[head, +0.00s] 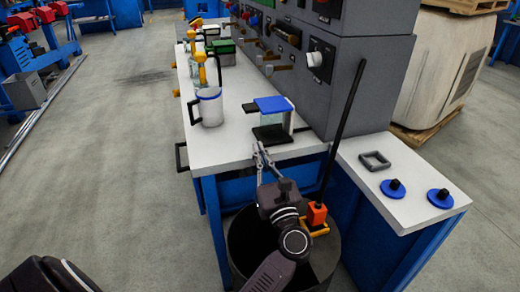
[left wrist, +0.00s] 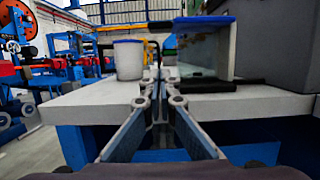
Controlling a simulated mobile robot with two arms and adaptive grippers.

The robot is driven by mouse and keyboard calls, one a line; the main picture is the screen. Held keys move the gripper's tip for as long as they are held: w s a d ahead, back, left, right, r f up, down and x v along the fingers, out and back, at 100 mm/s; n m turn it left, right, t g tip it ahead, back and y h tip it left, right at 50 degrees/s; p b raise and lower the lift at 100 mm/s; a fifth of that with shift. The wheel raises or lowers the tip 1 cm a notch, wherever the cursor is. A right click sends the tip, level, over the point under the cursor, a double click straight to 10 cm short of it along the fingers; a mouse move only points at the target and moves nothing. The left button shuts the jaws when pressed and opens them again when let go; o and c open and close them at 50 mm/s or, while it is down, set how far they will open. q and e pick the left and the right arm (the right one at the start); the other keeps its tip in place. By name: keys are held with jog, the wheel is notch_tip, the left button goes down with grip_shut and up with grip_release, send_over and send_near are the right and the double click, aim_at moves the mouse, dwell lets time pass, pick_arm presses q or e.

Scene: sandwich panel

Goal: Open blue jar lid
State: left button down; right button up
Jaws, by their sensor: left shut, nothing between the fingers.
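A clear square jar (head: 287,122) with a flat blue lid (head: 272,104) stands on a black base (head: 270,135) on the white bench. The lid lies across the jar top, reaching out to the left. In the left wrist view the jar (left wrist: 204,54) and the edge of its lid (left wrist: 205,22) are at upper right, beyond the fingers. My left gripper (head: 258,150) is shut and empty at the bench's front edge, in front of the base and below lid height. It also shows in the left wrist view (left wrist: 155,82). My right gripper is not in view.
A white mug (head: 208,107) with a blue rim stands left of the jar. A grey control panel (head: 315,65) rises close behind and right. A dark bin (head: 325,258) with a long black rod (head: 345,125) stands below. Blue discs (head: 392,188) lie on the side shelf.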

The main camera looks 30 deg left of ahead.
aim_at(266, 106)
pick_arm(q)
jog(key=x, duration=0.6)
jog(key=shift+w+a, duration=0.1)
notch_tip(266, 106, up, 3)
jog(key=shift+w+a+r+p, duration=0.1)
jog(key=shift+w+p, duration=0.05)
jog(key=shift+p, duration=0.35)
jog(key=shift+r, duration=0.45)
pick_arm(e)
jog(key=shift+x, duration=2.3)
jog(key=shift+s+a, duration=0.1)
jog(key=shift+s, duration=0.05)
pick_arm(q)
jog(key=shift+w, duration=0.1)
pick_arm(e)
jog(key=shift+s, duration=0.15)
